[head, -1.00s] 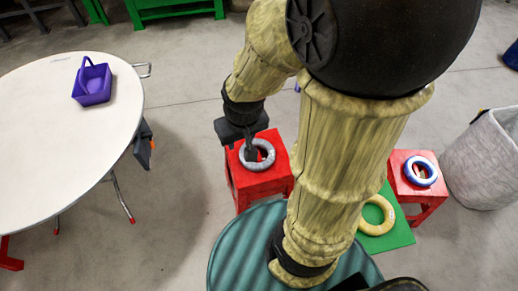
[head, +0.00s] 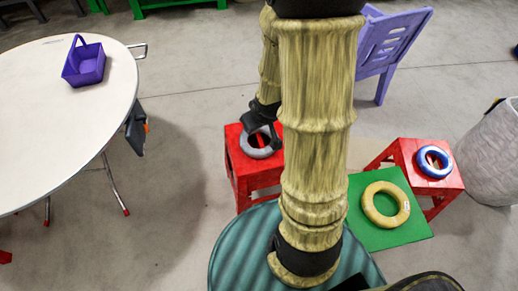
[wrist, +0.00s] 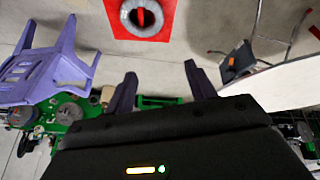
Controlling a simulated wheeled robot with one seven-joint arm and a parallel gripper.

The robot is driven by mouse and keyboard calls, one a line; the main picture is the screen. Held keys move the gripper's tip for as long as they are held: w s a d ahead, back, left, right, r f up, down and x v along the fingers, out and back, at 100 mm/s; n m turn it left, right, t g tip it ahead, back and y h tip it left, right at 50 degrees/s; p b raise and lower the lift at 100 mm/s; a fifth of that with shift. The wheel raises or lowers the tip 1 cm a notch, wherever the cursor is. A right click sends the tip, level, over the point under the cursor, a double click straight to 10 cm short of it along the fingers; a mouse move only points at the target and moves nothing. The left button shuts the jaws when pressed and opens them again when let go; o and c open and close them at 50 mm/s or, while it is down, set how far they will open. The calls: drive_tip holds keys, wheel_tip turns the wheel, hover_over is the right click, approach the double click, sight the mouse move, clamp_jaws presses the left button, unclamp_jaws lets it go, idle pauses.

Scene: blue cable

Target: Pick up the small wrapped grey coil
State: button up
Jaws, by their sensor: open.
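The grey coil (head: 252,152) is a small ring lying flat on a red stool (head: 241,178) in the head view. My gripper (head: 272,130) is close to it at its upper right and hides part of its far side. In the wrist view the grey coil (wrist: 127,20) lies on the red stool (wrist: 165,32) at the top edge, with red showing through its hole. The fingers of my gripper (wrist: 160,72) are spread, with nothing between them, and the coil is apart from them.
A blue coil (head: 424,161) lies on another red stool at right; a yellow coil (head: 371,208) lies on a green surface (head: 363,241). A white round table (head: 60,140) with a purple basket (head: 84,68) stands left. A purple chair (head: 393,45) stands behind.

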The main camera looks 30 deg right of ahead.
drive_tip(key=w+d+f+n+t+y+b, duration=0.1)
drive_tip(key=d+f+b, duration=0.1)
drive_tip(key=f+b, duration=0.5)
drive_tip(key=w+d+f+t+b, duration=0.2)
drive_tip(key=f+b, duration=0.2)
drive_tip(key=f, duration=0.7)
drive_tip(key=t+y+b, duration=0.2)
drive_tip(key=t+b, duration=0.3)
drive_tip(key=b, duration=0.8)
approach(253, 153)
drive_tip(key=s+r, duration=0.4)
drive_tip(key=shift+d, duration=0.35)
drive_tip(key=shift+p, duration=0.3)
drive_tip(key=b+x, duration=0.3)
drive_tip(key=x, duration=0.9)
drive_tip(key=shift+w+a+f+b, duration=0.1)
drive_tip(key=shift+a+f+b, duration=0.05)
drive_tip(key=shift+b, duration=0.2)
